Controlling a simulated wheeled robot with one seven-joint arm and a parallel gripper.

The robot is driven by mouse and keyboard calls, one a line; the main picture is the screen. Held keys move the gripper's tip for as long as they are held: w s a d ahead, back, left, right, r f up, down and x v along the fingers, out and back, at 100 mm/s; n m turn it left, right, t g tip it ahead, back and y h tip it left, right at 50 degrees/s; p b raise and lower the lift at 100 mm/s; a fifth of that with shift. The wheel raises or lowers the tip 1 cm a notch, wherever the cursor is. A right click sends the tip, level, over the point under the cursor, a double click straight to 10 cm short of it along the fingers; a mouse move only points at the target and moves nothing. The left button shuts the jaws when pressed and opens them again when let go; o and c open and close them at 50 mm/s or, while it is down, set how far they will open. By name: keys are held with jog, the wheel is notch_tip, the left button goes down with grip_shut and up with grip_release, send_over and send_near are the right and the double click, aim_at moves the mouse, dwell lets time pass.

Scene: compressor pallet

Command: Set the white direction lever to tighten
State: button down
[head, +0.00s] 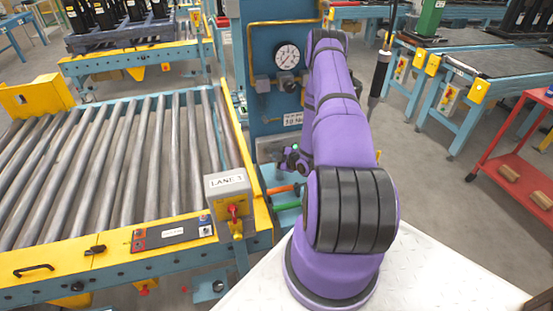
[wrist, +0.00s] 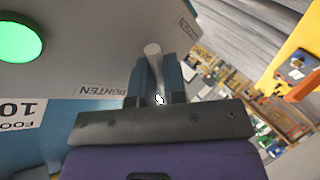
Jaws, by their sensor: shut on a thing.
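The white direction lever (wrist: 153,58) shows in the wrist view as a pale rod between the two fingers of my gripper (wrist: 157,88). My gripper is shut on it. A label reading TIGHTEN (wrist: 103,90), upside down in this view, lies left of the lever on the grey panel (wrist: 95,60). Another, partly cut label (wrist: 188,27) lies to the upper right of the lever. In the head view the lever is hidden, and my purple arm covers most of the gripper beside the blue station (head: 265,105).
A round green button or lamp (wrist: 18,35) is on the panel at the wrist view's left. The head view shows a pressure gauge (head: 287,56), a roller conveyor (head: 110,165) with a LANE box (head: 228,184) at left, and a red cart (head: 515,165) at right.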

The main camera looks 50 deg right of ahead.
jog(key=shift+s+d+r+n+g+h, duration=0.1)
jog(key=shift+r+n+g+h, duration=0.5)
jog(key=shift+n+g+h, duration=0.25)
jog(key=shift+d+r+n+g+h, duration=0.1)
jog(key=shift+r+n+g+h, duration=0.5)
jog(key=shift+n, duration=0.35)
jog(key=c, duration=1.4)
grip_release()
jog(key=shift+c, duration=0.2)
jog(key=v, duration=1.1)
jog(key=shift+f, duration=0.1)
